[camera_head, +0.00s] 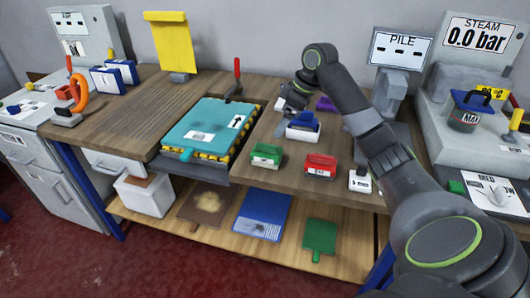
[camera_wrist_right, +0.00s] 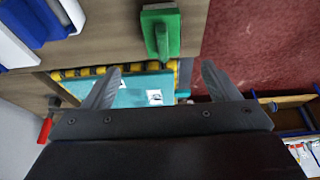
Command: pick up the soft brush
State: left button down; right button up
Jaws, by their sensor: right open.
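I cannot tell which is the soft brush. My right gripper (camera_head: 288,104) is above the bench beside the blue block. In the right wrist view my right gripper (camera_wrist_right: 161,76) has its fingers spread and nothing between them; the green block (camera_wrist_right: 162,32) shows beyond them. My left gripper is out of view.
The teal board (camera_head: 207,128) lies on a yellow-and-black edged base. A red-handled tool (camera_head: 236,78) stands behind it. A small white block (camera_head: 360,181) sits near the bench's front edge. The steam unit (camera_head: 475,95) stands right.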

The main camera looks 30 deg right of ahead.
aim_at(268, 145)
jog(key=x, duration=0.6)
jog(key=shift+w+f, duration=0.1)
jog(key=shift+p+x, duration=0.35)
jog(key=shift+x, duration=0.75)
jog(key=shift+a+f, duration=0.15)
jog(key=shift+f, duration=0.1)
jog(key=x, duration=0.2)
jog(key=p+x, duration=0.1)
jog(key=shift+w+a+f, duration=0.1)
jog(key=shift+a+f, duration=0.15)
jog(key=shift+a, duration=0.1)
jog(key=shift+w+f, duration=0.15)
jog(key=shift+f, duration=0.3)
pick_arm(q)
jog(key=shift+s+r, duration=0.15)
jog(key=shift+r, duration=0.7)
pick_arm(e)
jog(key=c, duration=1.2)
jog(key=shift+r, duration=0.15)
notch_tip(268, 145, up, 10)
jog(key=shift+f+b, duration=0.1)
jog(key=shift+b, duration=0.45)
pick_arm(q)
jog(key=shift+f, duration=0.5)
